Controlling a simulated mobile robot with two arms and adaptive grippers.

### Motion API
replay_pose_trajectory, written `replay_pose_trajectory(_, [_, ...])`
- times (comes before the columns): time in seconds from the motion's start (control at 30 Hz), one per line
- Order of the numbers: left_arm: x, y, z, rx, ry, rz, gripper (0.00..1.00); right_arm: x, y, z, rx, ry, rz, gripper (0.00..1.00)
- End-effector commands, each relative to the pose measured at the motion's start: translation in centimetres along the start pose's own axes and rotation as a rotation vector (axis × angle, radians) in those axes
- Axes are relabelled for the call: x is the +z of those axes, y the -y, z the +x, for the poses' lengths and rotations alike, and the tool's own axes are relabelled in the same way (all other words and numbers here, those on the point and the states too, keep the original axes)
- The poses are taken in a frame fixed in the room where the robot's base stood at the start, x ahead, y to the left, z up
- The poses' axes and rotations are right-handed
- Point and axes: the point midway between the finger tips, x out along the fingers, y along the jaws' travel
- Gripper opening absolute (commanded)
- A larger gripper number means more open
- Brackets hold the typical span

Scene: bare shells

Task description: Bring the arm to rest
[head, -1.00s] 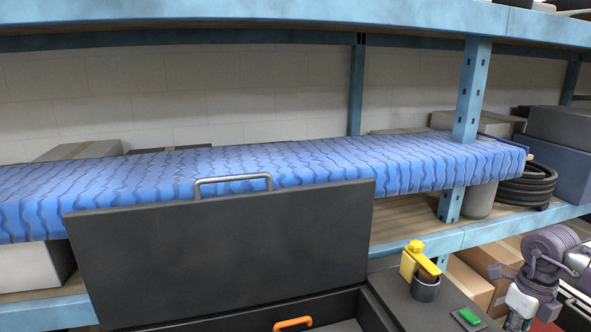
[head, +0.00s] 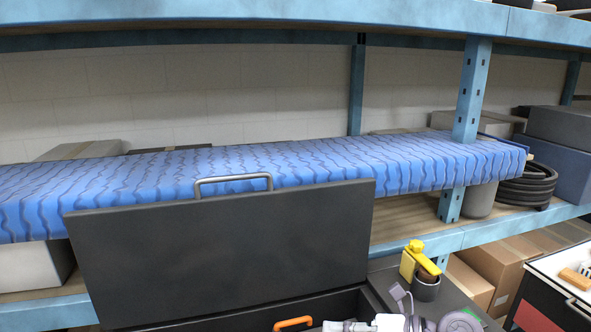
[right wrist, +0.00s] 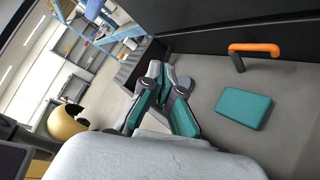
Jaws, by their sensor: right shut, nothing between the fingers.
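My right gripper (head: 399,291) is at the bottom of the head view, in front of the grey surface beside the open black box, and partly cut off by the frame. In the right wrist view its fingers (right wrist: 167,78) are closed together with nothing between them. My left gripper is not in view. The black box has its lid (head: 220,255) raised, with a metal handle (head: 233,180) on top. An orange handle (head: 293,323) shows at the box; an orange handle (right wrist: 254,48) also shows in the right wrist view, near a teal block (right wrist: 243,108).
A blue-covered shelf (head: 330,160) runs behind. At the right are cardboard boxes (head: 493,262) and a cabinet with a white top (head: 555,275).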

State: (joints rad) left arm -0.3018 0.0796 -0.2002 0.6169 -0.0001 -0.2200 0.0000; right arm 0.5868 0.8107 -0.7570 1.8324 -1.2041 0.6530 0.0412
Motion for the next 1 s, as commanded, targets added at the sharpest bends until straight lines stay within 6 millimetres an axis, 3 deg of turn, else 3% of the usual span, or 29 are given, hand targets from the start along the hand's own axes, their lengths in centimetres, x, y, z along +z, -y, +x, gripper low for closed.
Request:
replay_pose_trajectory(0.03, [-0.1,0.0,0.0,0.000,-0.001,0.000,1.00,0.1,-2.1,1.1,0.101,0.104,0.091,0.00])
replay_pose_trajectory(0.1, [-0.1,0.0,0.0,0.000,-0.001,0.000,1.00,1.4,-4.3,1.3,0.219,0.271,0.234,0.00])
replay_pose_trajectory(0.2, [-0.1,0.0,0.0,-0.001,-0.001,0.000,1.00,3.2,-5.2,0.0,0.337,0.513,0.474,0.00])
replay_pose_trajectory(0.27, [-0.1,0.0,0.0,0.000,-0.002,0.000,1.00,3.9,-4.5,-1.4,0.380,0.658,0.634,0.00])
replay_pose_trajectory(0.33, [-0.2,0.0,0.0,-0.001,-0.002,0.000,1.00,4.0,-2.6,-3.4,0.400,0.824,0.832,0.00])
replay_pose_trajectory(0.43, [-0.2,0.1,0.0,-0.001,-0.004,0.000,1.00,2.4,1.5,-6.3,0.374,1.051,1.131,0.00])
replay_pose_trajectory(0.53, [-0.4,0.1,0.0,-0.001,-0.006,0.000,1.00,-1.8,6.1,-9.0,0.283,1.255,1.439,0.00])
replay_pose_trajectory(0.6, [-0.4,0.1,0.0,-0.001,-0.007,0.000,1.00,-6.0,8.8,-10.6,0.185,1.375,1.648,0.00])
replay_pose_trajectory(0.7, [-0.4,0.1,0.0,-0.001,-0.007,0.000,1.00,-11.7,11.0,-12.1,0.036,1.490,1.881,0.00])
replay_pose_trajectory(0.83, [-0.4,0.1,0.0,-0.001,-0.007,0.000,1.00,-17.7,12.0,-13.3,-0.134,1.572,2.088,0.00])
replay_pose_trajectory(1.0, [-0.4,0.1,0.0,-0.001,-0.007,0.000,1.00,-24.1,11.6,-14.4,-0.336,1.626,2.286,0.00])
